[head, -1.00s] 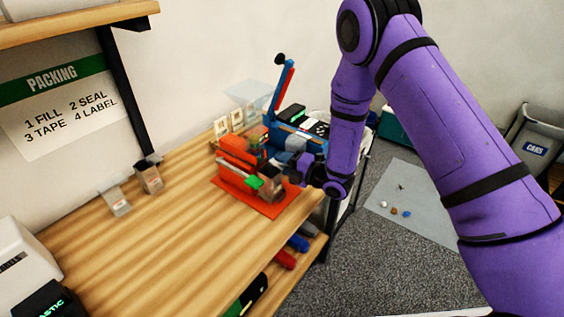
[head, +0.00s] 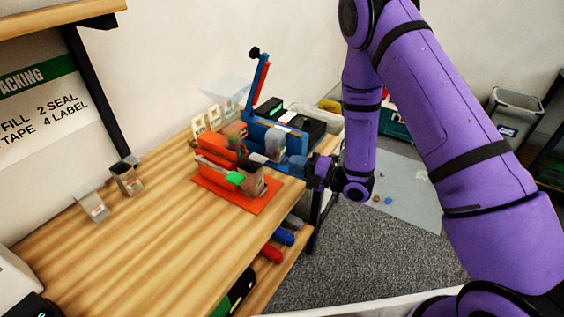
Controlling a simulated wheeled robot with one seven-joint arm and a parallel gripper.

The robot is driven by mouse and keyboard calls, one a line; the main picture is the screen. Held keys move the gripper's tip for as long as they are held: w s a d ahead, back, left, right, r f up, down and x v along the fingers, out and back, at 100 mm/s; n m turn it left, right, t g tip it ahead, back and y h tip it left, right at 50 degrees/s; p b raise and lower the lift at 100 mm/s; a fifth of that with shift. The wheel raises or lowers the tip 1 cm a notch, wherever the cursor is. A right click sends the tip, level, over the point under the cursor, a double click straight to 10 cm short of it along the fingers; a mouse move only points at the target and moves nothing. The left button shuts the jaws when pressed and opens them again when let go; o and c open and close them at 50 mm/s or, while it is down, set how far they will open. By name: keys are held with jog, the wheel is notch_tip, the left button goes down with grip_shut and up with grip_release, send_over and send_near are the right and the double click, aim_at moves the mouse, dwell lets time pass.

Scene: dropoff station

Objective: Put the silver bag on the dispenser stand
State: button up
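The dispenser stand appears to be the orange-red device (head: 218,150) on a flat orange base (head: 215,196), with a green part in front. A small grey-brown bag-like piece (head: 260,187) stands upright at its right end. Another grey, rounded bag-like piece (head: 275,145) shows against the blue machine behind. I cannot tell for sure which one is the silver bag. My gripper (head: 296,168) is just right of the stand, pointing left, near both pieces. Its fingers are small and blurred, so its opening and any contact are unclear.
The blue machine (head: 292,140) has a tall lever (head: 259,84). Two small holders (head: 126,178) (head: 93,205) stand at the left. Coloured rolls (head: 271,252) lie on the lower shelf. The front tabletop is clear.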

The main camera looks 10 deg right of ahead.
jog(key=w+d+r+m+t+h, duration=0.1)
jog(key=w+d+r+m+h, duration=0.2)
jog(key=r, duration=0.3)
jog(key=w+d+r+m+t+h, duration=0.1)
jog(key=w+d+r+m+h, duration=0.1)
jog(key=d+r+m+h, duration=0.3)
jog(key=s+d+r+m+h, duration=0.2)
jog(key=d+r+m+h, duration=0.15)
jog(key=r, duration=0.35)
jog(key=s+d+r+m+h, duration=0.2)
jog(key=d+r+m, duration=0.2)
jog(key=r, duration=0.3)
jog(key=s+d+r+m+g+h, duration=0.1)
jog(key=s+d+r+m, duration=0.1)
jog(key=s+r+m, duration=0.3)
jog(key=s+d+r+m+g+h, duration=0.1)
jog(key=s+d+r+m+h, duration=0.15)
jog(key=s, duration=0.55)
jog(key=s+r+m+g+y, duration=0.1)
jog(key=s+m, duration=0.6)
jog(key=s, duration=1)
jog(key=r+g, duration=0.1)
jog(key=g, duration=0.1)
jog(key=shift+a+r+g, duration=0.15)
jog(key=shift+r+g, duration=0.05)
jog(key=shift+g, duration=0.2)
